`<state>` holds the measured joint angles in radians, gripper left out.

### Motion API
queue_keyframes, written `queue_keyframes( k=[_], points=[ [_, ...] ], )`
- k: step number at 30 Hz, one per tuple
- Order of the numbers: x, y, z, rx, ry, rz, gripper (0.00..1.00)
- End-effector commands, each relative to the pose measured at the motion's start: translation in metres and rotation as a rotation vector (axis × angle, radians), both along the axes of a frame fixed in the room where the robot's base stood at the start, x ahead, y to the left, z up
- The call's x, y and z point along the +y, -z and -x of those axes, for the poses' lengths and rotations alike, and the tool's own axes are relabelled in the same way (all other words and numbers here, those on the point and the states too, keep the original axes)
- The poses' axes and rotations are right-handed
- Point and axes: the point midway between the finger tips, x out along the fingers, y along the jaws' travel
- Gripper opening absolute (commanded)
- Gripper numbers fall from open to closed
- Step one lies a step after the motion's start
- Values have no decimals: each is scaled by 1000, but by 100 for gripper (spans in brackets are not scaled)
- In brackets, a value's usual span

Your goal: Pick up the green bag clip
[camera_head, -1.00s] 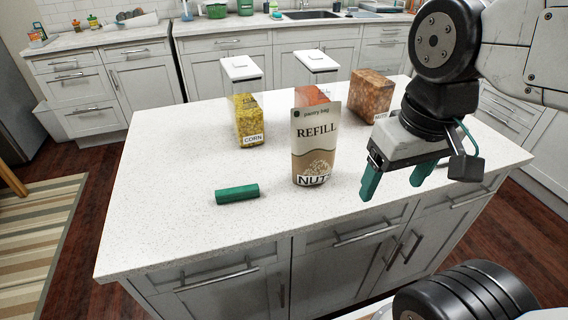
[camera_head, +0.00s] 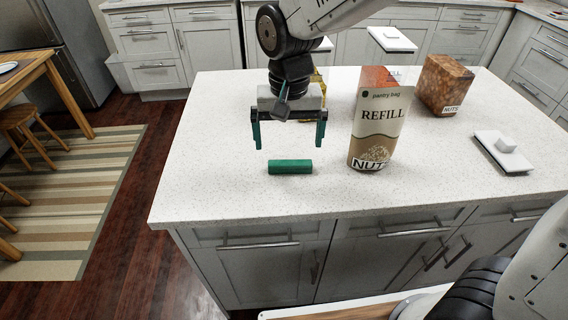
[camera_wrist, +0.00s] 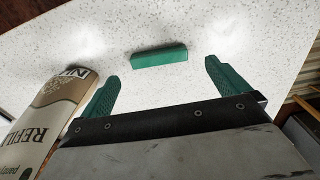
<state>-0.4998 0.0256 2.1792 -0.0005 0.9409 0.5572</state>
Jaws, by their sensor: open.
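The green bag clip (camera_head: 290,167) is a short green bar lying on the white speckled island top, left of the refill bag. It also shows in the wrist view (camera_wrist: 160,55), beyond and between my fingertips. My gripper (camera_head: 289,145) is open and empty, with its two green fingers pointing down above and slightly behind the clip. In the wrist view my gripper (camera_wrist: 160,75) has its fingers spread wider than the clip is long. No finger touches the clip.
The refill nuts bag (camera_head: 380,120) stands upright close to the right of the clip. A nuts container (camera_head: 445,85) stands behind it, and a white lid (camera_head: 502,152) lies at the right. The countertop (camera_head: 215,150) left of the clip is clear.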

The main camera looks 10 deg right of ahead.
Motion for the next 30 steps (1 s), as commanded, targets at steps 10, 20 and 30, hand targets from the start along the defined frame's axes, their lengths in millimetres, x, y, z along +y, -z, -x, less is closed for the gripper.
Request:
queue_keyframes(
  k=[10,20,30],
  points=[
    [-9,34,-2,0,47,-1,100],
    [-7,76,-4,-2,45,-2,100],
    [-6,78,-4,-3,43,-3,78]
  ],
)
